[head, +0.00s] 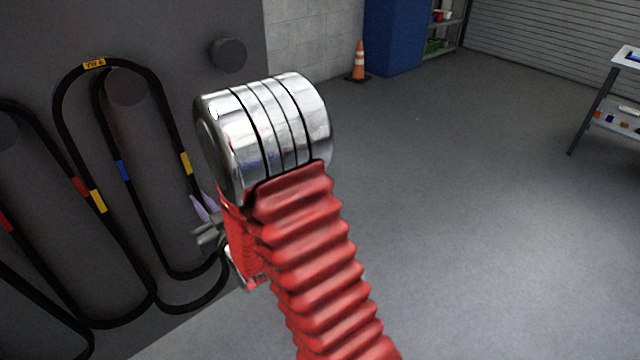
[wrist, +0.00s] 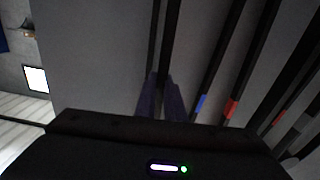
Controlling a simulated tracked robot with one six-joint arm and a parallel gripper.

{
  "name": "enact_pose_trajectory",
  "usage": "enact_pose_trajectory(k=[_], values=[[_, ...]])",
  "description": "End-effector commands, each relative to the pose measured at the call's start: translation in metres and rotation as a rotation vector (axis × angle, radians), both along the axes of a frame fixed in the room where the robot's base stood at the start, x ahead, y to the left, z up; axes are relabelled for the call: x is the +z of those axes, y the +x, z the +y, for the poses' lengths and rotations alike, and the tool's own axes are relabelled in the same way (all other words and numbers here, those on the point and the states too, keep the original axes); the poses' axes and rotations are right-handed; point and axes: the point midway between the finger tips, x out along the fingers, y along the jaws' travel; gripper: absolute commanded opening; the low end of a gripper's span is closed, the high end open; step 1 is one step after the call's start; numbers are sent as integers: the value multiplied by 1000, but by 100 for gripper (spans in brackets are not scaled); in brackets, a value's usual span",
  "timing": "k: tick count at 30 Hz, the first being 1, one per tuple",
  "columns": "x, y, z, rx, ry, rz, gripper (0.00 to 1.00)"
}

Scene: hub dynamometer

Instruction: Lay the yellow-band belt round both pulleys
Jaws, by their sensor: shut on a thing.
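The yellow-band belt (head: 186,163) is a black loop hanging on a dark panel at the left of the head view. A yellow tag marks its top arch, and yellow bands mark its strands. My gripper (head: 203,208) is at the right-hand strand, a little below a yellow band, partly hidden by my own wrist. In the wrist view my gripper's narrow fingers (wrist: 161,98) are shut on a black strand of the yellow-band belt (wrist: 171,40). The belt's lower right end is hidden behind my arm.
A belt with a blue band (head: 122,170) and one with a red band (head: 80,186) hang close by and overlap. A bare round peg (head: 229,54) sticks out of the panel (head: 200,22). An orange cone (head: 359,62) stands at the back.

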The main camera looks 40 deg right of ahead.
Motion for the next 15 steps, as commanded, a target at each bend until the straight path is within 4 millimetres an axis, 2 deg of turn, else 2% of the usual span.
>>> enact_pose_trajectory(k=[1,7,15], values=[[0,2,-14,-7,0,-4,0],[-2,4,-62,-3,-1,-15,0],[-7,-4,-129,3,-3,-24,0]])
